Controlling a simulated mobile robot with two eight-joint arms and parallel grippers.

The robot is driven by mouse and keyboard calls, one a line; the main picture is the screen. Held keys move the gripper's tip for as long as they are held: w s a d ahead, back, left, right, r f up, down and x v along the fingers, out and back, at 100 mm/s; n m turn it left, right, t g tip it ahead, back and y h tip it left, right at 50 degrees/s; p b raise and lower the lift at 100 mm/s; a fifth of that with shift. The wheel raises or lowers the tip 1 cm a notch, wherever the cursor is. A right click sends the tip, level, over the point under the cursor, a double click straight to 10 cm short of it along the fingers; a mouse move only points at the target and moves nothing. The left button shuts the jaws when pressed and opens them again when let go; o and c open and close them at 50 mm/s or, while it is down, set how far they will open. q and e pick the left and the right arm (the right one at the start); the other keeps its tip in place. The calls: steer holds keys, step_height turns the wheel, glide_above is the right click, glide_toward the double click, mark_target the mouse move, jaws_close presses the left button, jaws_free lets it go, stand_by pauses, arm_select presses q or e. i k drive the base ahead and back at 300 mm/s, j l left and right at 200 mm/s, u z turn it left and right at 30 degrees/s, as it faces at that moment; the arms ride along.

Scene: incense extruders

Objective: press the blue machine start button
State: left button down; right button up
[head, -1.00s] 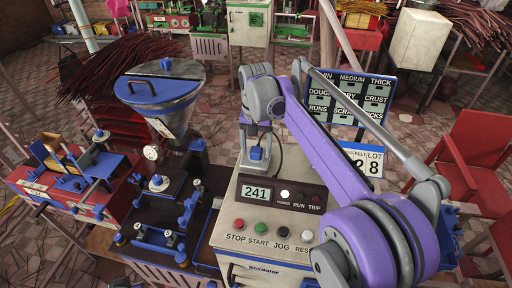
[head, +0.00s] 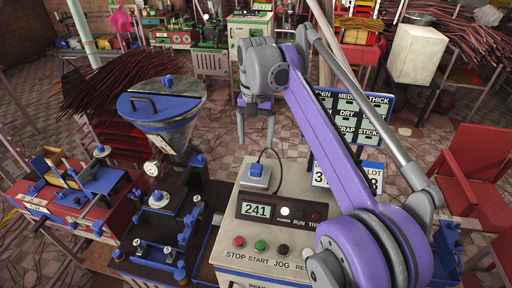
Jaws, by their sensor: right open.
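The green start button (head: 260,245) sits on the front panel of the beige control box (head: 230,262), above a "START" label. It lies between the red stop button (head: 239,242) and the black jog button (head: 283,250). The blue-trimmed extruder (head: 163,105) with its hopper stands just left of the box. My right gripper (head: 256,142) is open and empty, fingers pointing down. It appears beyond the box's far edge in the picture, well away from the button. My left gripper is not in view.
A blue-topped fitting (head: 256,170) with a cable stands on the box's top. The display (head: 257,210) reads 241. My right forearm covers the box's right side and part of the reset label. A red chair (head: 475,165) stands at right.

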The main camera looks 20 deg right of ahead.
mark_target(261, 245)
steer(key=k, duration=1)
